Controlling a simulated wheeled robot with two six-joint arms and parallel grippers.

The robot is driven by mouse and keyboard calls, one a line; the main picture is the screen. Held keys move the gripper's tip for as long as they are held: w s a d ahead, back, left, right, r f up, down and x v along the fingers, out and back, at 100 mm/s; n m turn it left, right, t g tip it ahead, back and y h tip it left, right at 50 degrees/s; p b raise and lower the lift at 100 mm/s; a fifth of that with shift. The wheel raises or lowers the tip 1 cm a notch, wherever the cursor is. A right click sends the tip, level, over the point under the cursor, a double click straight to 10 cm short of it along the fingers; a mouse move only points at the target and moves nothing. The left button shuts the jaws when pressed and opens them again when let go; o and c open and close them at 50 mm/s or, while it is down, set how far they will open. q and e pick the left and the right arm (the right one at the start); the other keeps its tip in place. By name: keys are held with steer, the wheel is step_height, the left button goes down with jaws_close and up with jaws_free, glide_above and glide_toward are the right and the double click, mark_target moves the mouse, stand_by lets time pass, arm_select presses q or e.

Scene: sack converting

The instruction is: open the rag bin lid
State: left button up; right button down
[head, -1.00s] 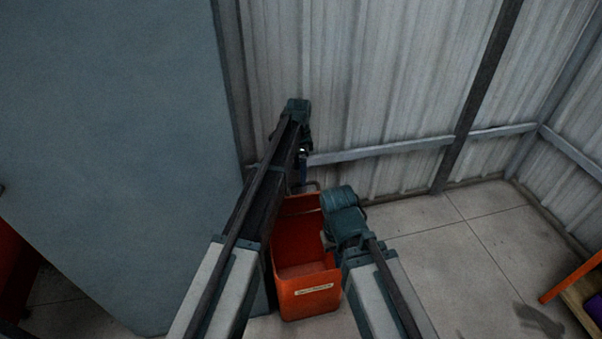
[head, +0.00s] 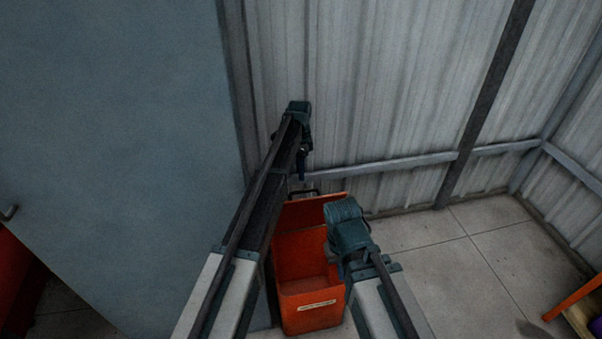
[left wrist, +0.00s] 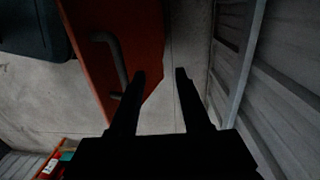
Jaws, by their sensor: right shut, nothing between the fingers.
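The orange rag bin (head: 313,316) stands on the floor below and between my arms, with a pale label on its front. Its orange lid (head: 308,212) stands raised at the back, and I see into the bin. A dark handle (head: 303,192) is at the lid's top edge. In the left wrist view, the orange panel (left wrist: 125,45) with its bar handle (left wrist: 113,62) is left of my fingers. My left gripper (left wrist: 159,72) is open and empty beside it; it also shows beyond the bin in the head view (head: 301,172). My right gripper (head: 337,268) is shut and empty by the bin's right side; its fingertips are mostly hidden.
A large blue-grey panel (head: 110,150) stands close on the left. A corrugated metal wall (head: 390,90) with a horizontal rail (head: 385,167) is behind the bin. An orange-edged object (head: 575,290) is at the far right.

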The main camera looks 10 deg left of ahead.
arm_select(q)
steer(key=w+a+r+p, duration=0.2)
steer(key=w+r+p, duration=0.1)
steer(key=w, duration=0.3)
steer(key=shift+r+p, duration=0.35)
steer(key=shift+r, duration=0.15)
steer(key=shift+w, duration=0.1)
stand_by(0.5)
step_height(320, 180, up, 14)
steer(key=w+p, duration=0.1)
steer(key=p, duration=1.2)
steer(key=shift+p, duration=0.4)
steer(key=shift+f, duration=0.15)
